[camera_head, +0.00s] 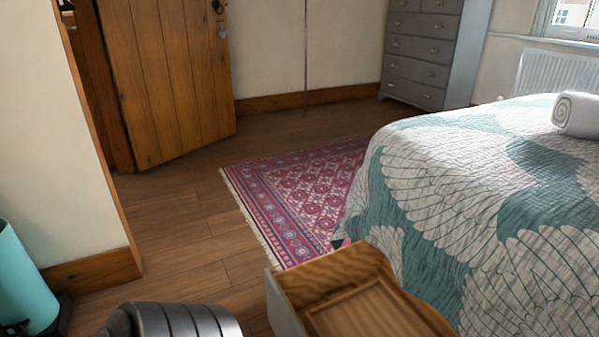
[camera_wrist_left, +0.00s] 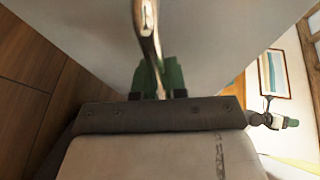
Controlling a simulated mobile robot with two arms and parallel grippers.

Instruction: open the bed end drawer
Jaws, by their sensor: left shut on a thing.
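The bed end drawer (camera_head: 325,276) stands pulled out at the foot of the bed, at the bottom of the head view. Its wooden sides and part of its inside show, and the visible part looks empty. The grey drawer front (camera_wrist_left: 215,45) fills much of the left wrist view. A metal handle (camera_wrist_left: 147,30) stands out from it. My left gripper (camera_wrist_left: 160,78), with green fingers, is shut on this handle; it is outside the head view. What seems to be my right gripper (camera_wrist_left: 288,122) shows small at the right of the wrist view, away from the drawer.
The bed (camera_head: 470,190) with a patterned quilt fills the right. A red rug (camera_head: 300,190) lies beside it. Bare wooden floor (camera_head: 185,235) is free left of the drawer. A teal bin (camera_head: 22,280) stands by the left wall, and a wooden door (camera_head: 170,75) is behind.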

